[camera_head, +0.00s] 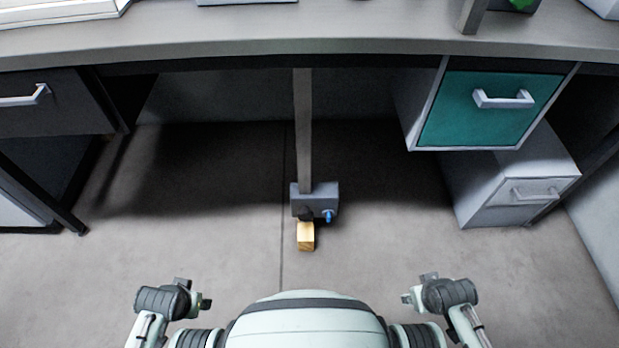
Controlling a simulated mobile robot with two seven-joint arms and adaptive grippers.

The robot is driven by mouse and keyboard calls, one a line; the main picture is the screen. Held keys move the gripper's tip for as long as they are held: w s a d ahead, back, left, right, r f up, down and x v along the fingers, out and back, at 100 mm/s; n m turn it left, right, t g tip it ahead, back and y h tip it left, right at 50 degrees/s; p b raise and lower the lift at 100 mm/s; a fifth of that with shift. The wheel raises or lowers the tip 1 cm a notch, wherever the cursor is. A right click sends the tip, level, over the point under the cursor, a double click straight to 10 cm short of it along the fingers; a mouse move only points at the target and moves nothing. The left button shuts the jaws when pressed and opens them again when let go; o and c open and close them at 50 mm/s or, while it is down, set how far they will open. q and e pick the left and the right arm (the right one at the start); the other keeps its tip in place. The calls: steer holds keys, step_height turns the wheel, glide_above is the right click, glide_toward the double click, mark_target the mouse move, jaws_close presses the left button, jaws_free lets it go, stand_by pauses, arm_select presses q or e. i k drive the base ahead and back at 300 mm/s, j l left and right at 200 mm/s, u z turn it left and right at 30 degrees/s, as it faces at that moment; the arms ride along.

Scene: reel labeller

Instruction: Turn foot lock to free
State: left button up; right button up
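A grey box (322,194) sits low on a post (302,130) under the desk, near the floor. A small blue knob (328,216) is on its front right, and a dark round part (305,213) is on its front left. A yellow block-like pedal (306,237) sticks out below the box toward me. I cannot read any lock marking. My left gripper (194,291) is at the lower left, open and empty, well apart from the box. My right gripper (417,287) is at the lower right, open and empty, also well apart from it.
The desk top (240,35) runs across above the box. A teal-fronted drawer (480,122) hangs at the right, with a grey cabinet (505,200) below it. A dark drawer (50,115) is at the left. The floor (220,245) between my grippers and the box is clear.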

mark_target(328, 213)
steer(key=l+z, duration=0.15)
steer(key=z, duration=0.2)
steer(key=k+l+z, duration=0.15)
steer(key=z, duration=0.2)
steer(key=l+z, duration=0.2)
steer(key=z, duration=0.15)
